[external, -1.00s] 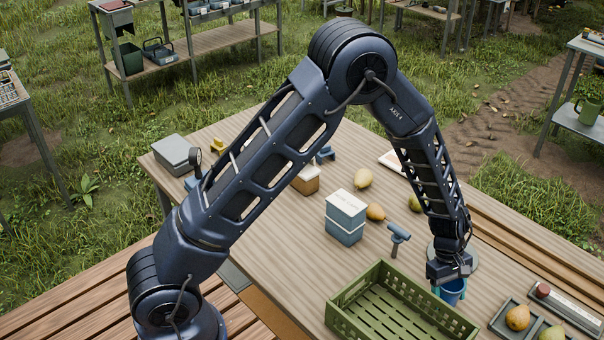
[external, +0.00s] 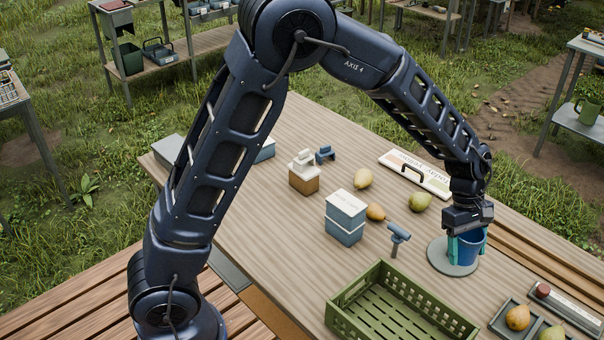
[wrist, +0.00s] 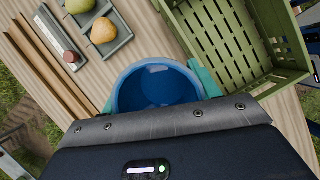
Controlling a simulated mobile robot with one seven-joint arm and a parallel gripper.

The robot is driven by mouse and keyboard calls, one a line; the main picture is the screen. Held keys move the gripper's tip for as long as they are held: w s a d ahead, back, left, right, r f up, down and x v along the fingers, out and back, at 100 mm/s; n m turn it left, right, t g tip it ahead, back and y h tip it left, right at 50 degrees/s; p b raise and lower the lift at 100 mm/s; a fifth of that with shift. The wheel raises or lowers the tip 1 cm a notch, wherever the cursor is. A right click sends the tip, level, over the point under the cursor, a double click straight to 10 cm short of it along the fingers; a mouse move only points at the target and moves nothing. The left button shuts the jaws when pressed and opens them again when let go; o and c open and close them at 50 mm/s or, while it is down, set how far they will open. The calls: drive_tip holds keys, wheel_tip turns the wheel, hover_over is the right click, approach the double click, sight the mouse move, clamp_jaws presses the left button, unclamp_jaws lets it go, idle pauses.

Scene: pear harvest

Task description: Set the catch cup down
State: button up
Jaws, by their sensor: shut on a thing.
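My gripper (external: 468,248) is shut on the blue catch cup (external: 468,253), with a teal finger on either side of it. The cup hangs upright, or nearly so, below my wrist. In the external view it overlaps the right part of a round grey disc (external: 437,259) on the table; I cannot tell whether its base touches the disc or is above it. In the wrist view the cup (wrist: 158,88) shows its open mouth and looks empty; my gripper body hides its near side.
The green slatted crate (external: 352,292) stands in front-left of the cup. A grey tray (external: 503,321) with pears lies to the front right. A blue-grey handled tool (external: 398,236), stacked boxes (external: 346,219) and loose pears (external: 419,202) lie to the left and behind.

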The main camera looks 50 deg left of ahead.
drive_tip(key=w+a+n+t, duration=0.2)
drive_tip(key=w+a+n, duration=0.4)
drive_tip(key=w+a, duration=1.15)
drive_tip(key=w+a+n+t, duration=0.1)
drive_tip(key=w+a+n, duration=0.25)
drive_tip(key=a, duration=1.15)
drive_tip(key=w+a+n+t, duration=0.1)
drive_tip(key=w+a+n, duration=0.25)
drive_tip(key=a, duration=1.15)
drive_tip(key=s+a+n+t+y, duration=0.2)
drive_tip(key=a+n, duration=0.3)
drive_tip(key=a, duration=2.3)
drive_tip(key=s+a+n+y, duration=0.15)
drive_tip(key=s+a, duration=0.45)
drive_tip(key=a, duration=0.7)
drive_tip(key=s+a+n+y, duration=0.1)
drive_tip(key=s+a+n, duration=0.3)
drive_tip(key=a, duration=0.8)
drive_tip(key=shift+m+h, duration=0.25)
drive_tip(key=shift+m, duration=0.2)
drive_tip(key=f, duration=0.6)
drive_tip(key=s+f, duration=0.1)
drive_tip(key=f, duration=1.2)
drive_tip(key=shift+s+f, duration=0.25)
drive_tip(key=shift+f, duration=0.1)
drive_tip(key=shift+f, duration=0.1)
